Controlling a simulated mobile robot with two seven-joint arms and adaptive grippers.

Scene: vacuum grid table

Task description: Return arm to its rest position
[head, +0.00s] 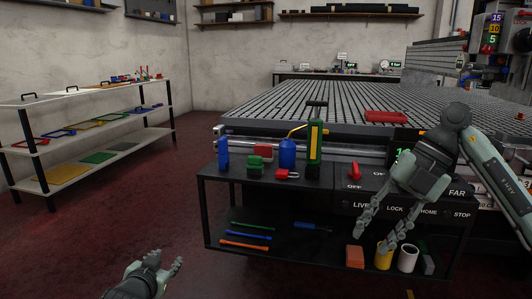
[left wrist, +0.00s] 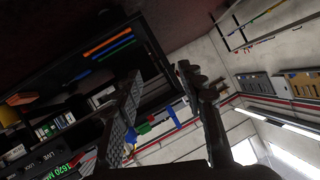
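My left gripper (head: 167,257) is low at the bottom left of the head view, in front of and left of the black cart. Its two fingers stand apart with nothing between them, and they also show apart in the left wrist view (left wrist: 158,75). My right gripper (head: 373,240) hangs from the right arm in front of the cart's right half. Its fingers point down and are spread, with no object seen held. It hides part of the cart's labelled panel.
The black cart (head: 215,178) carries a blue bottle (head: 287,154), a green-and-yellow tool (head: 315,142) and a red switch (head: 355,171). An orange block (head: 355,257) and a white cup (head: 407,258) stand on its lower shelf. A grid table (head: 300,100) is behind. Red floor (head: 90,245) is clear at left.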

